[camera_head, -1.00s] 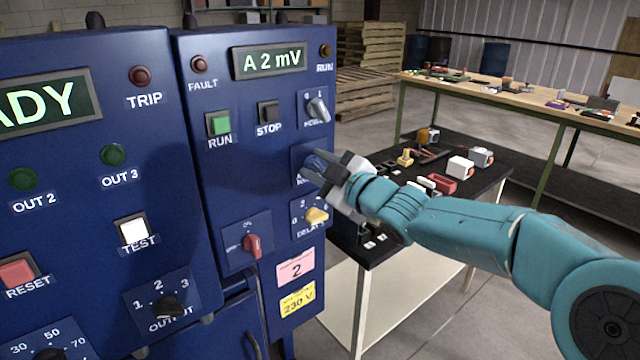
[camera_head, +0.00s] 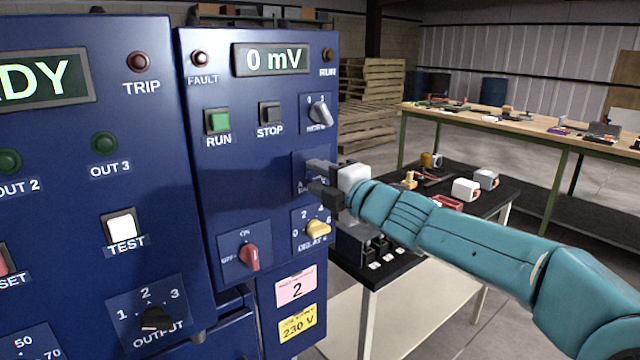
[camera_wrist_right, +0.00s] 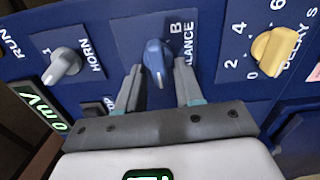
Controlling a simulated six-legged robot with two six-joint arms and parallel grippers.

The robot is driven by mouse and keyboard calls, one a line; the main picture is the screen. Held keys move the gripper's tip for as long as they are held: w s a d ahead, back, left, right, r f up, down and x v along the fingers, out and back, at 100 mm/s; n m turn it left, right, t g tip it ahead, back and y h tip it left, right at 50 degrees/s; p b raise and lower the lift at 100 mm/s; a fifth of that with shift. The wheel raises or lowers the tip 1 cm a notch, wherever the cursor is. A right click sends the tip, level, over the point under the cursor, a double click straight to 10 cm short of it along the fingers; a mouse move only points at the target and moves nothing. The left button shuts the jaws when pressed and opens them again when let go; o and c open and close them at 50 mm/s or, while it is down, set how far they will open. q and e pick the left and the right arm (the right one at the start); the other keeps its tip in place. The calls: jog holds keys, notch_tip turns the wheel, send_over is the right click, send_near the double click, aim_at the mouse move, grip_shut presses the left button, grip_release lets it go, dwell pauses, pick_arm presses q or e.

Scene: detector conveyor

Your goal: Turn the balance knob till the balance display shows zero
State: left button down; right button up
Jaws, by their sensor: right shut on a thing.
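The balance display (camera_head: 270,60) on the right blue panel reads "0 mV" in the head view. It also shows, tilted, at the left of the right wrist view (camera_wrist_right: 42,108). The blue balance knob (camera_wrist_right: 157,62) sits between the two fingers of my right gripper (camera_wrist_right: 160,85) in the wrist view, under the label BALANCE. In the head view my right gripper (camera_head: 318,180) is at the panel's right side and its fingers hide the knob. It is shut on the knob. My left gripper is in neither view.
The grey horn knob (camera_head: 320,112) is just above my right gripper and the yellow delay knob (camera_head: 318,229) just below. A red knob (camera_head: 249,257) is lower left. A black-topped table (camera_head: 400,268) with several small items stands behind my right arm.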

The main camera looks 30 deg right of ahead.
jog(key=shift+f+n, duration=0.15)
jog(key=shift+n, duration=0.55)
jog(key=o, duration=0.7)
jog(key=shift+c, duration=0.2)
jog(key=shift+s, duration=0.1)
jog(key=s+d+p, duration=0.1)
jog(key=s, duration=1.5)
jog(key=shift+d, duration=0.15)
